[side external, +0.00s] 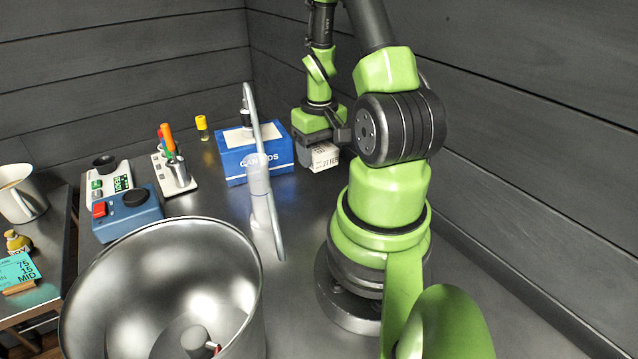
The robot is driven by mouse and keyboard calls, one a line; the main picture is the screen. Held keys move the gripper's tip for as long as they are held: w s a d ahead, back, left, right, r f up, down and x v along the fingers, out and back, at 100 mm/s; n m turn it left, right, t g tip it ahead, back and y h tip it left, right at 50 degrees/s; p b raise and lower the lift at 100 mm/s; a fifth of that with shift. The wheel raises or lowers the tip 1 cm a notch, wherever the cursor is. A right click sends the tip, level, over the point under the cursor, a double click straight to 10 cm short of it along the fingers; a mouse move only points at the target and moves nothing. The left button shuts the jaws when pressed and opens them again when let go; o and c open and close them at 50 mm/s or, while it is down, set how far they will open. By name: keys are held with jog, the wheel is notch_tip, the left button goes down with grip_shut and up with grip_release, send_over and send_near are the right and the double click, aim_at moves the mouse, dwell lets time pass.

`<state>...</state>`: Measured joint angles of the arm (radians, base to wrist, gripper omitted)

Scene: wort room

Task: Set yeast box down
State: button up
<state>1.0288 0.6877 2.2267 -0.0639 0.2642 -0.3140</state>
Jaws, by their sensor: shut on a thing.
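The yeast box (325,159), a small white carton with dark printing and a date ending in "FEB", is in the jaws of my gripper (322,143). My gripper points down and is shut on it. My own arm hides the right side of the box and part of the jaws. The box is just right of the blue carton, low over the grey worktop (290,215). I cannot tell whether its underside touches the worktop.
A large steel bowl (165,285) fills the front left. Blue and white devices (127,215) and a marker holder (178,175) stand farther left. Dark walls close the back and right.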

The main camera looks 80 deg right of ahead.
aim_at(319, 190)
jog(key=shift+f, duration=3.55)
jog(key=shift+f, duration=0.1)
jog(key=o, duration=0.9)
jog(key=shift+o, duration=0.2)
